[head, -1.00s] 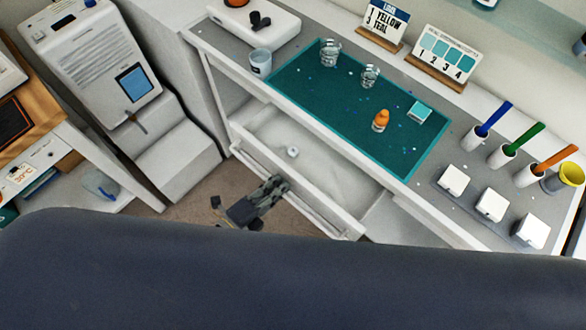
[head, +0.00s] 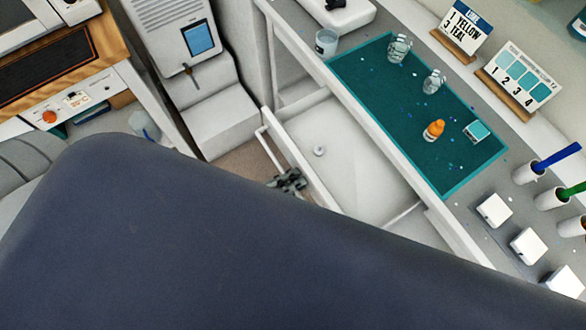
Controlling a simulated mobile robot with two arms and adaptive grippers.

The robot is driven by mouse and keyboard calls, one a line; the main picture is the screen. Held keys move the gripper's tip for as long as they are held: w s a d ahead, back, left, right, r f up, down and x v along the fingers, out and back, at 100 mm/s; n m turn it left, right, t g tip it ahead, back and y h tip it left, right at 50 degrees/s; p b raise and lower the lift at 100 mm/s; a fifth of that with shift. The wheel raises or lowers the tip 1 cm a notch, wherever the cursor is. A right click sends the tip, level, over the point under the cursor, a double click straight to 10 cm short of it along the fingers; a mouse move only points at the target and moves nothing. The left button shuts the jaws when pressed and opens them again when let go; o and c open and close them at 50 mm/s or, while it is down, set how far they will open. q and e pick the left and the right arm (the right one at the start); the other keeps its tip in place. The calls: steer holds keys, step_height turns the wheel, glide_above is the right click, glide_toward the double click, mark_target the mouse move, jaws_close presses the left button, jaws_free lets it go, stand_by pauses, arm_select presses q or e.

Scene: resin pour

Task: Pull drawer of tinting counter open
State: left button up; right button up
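The white drawer (head: 350,160) of the tinting counter (head: 428,195) stands well out from the counter, its inside showing. Its bar handle (head: 268,148) runs along the drawer's outer front. My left gripper (head: 290,181) is at this handle, with its dark fingers closed around the bar as far as I can see. My large dark body part hides the rest of that gripper and the near end of the drawer front. My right gripper is not in view.
A small white round piece (head: 319,151) lies in the drawer. On the counter, a teal mat (head: 400,125) carries glass cups (head: 399,48) and an orange-capped bottle (head: 433,130). White blocks (head: 494,210) stand near the counter edge. A grey-white machine (head: 215,110) stands left of the drawer.

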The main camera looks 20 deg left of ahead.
arm_select(q)
steer(key=shift+s+a, duration=0.25)
steer(key=shift+s, duration=0.15)
steer(key=v, duration=1.1)
steer(key=shift+a, duration=0.1)
